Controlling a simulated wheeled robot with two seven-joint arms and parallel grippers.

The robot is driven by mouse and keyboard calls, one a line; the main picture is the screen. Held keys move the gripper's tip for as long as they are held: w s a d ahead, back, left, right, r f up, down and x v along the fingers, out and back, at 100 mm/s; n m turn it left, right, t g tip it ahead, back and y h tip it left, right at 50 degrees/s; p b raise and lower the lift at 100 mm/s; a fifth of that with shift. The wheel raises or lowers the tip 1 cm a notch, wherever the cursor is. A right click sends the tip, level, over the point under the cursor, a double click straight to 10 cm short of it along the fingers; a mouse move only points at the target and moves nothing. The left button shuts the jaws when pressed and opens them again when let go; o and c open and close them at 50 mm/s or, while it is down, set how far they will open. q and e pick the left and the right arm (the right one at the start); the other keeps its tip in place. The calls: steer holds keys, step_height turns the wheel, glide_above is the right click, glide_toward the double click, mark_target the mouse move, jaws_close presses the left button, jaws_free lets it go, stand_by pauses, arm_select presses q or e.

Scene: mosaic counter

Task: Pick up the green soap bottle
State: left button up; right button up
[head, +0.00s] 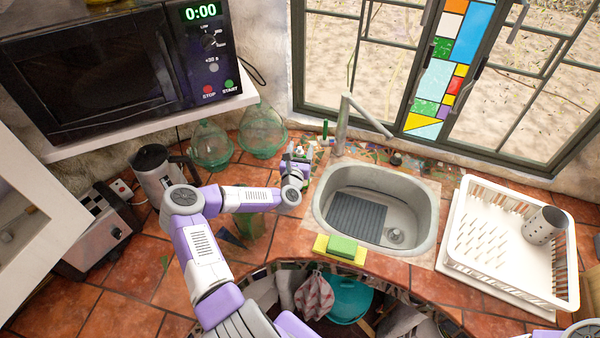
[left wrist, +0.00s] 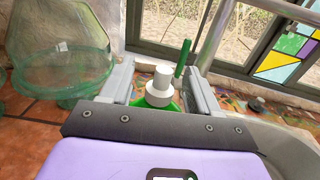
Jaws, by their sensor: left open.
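The green soap bottle (left wrist: 161,84) shows in the left wrist view as a white cap and neck with a little green body below. The rest of it is hidden behind my gripper. My left gripper (left wrist: 158,75) is open, with one finger on each side of the bottle's top. I see gaps between the fingers and the cap. In the head view my left gripper (head: 297,160) is at the back of the counter, left of the sink, and mostly hides the bottle. My right gripper is out of view.
The sink (head: 408,185) and tap (head: 342,125) stand just right of my left gripper. A thin green upright object (head: 325,130) is behind it. Green glass jars (head: 262,132) stand to its left. A sponge (head: 343,246) lies on the sink's front edge. A dish rack (head: 460,260) is right.

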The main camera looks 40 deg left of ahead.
arm_select(q)
steer(key=shift+w+a, duration=0.2)
steer(key=shift+w, duration=0.2)
jaws_close()
